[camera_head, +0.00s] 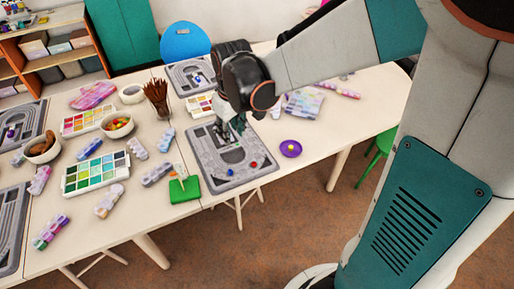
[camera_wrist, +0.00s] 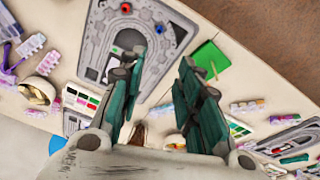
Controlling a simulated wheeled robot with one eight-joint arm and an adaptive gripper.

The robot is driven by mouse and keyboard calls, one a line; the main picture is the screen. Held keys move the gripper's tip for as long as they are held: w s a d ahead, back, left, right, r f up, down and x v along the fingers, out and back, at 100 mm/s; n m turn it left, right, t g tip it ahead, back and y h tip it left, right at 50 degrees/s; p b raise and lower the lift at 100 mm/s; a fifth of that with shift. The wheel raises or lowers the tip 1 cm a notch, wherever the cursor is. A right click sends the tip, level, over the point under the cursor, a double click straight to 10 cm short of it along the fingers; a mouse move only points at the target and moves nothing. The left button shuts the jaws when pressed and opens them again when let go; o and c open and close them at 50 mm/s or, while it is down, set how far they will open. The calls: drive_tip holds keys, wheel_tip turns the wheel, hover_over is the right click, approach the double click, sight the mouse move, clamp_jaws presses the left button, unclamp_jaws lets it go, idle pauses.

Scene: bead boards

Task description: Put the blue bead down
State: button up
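The blue bead (camera_head: 229,172) sits on the near part of the grey bead board (camera_head: 205,160). It also shows in the wrist view (camera_wrist: 160,28), ahead of the fingertips and apart from them. A red bead (camera_head: 253,164) sits to its right on the same board, and in the wrist view the red bead (camera_wrist: 126,9) is to its left. My gripper (camera_head: 232,127) is above the far part of this board. In the wrist view my gripper (camera_wrist: 162,62) has its fingers wide apart, with nothing seen between them.
A purple dish (camera_head: 291,149) with a yellow bead is right of the board. A green block (camera_head: 185,189) with a stick is left of it. Paint sets, bowls and a brush cup (camera_head: 157,97) crowd the table's left side. Another bead board (camera_head: 186,76) is behind.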

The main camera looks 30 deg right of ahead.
drive_tip(key=s+r+m+t, duration=0.1)
drive_tip(key=s+r, duration=0.3)
drive_tip(key=s, duration=0.4)
drive_tip(key=s+r+m+t, duration=0.2)
drive_tip(key=s+r+t, duration=0.1)
drive_tip(key=s, duration=0.6)
drive_tip(key=shift+r+t, duration=0.4)
drive_tip(key=shift+r, duration=0.2)
idle(0.4)
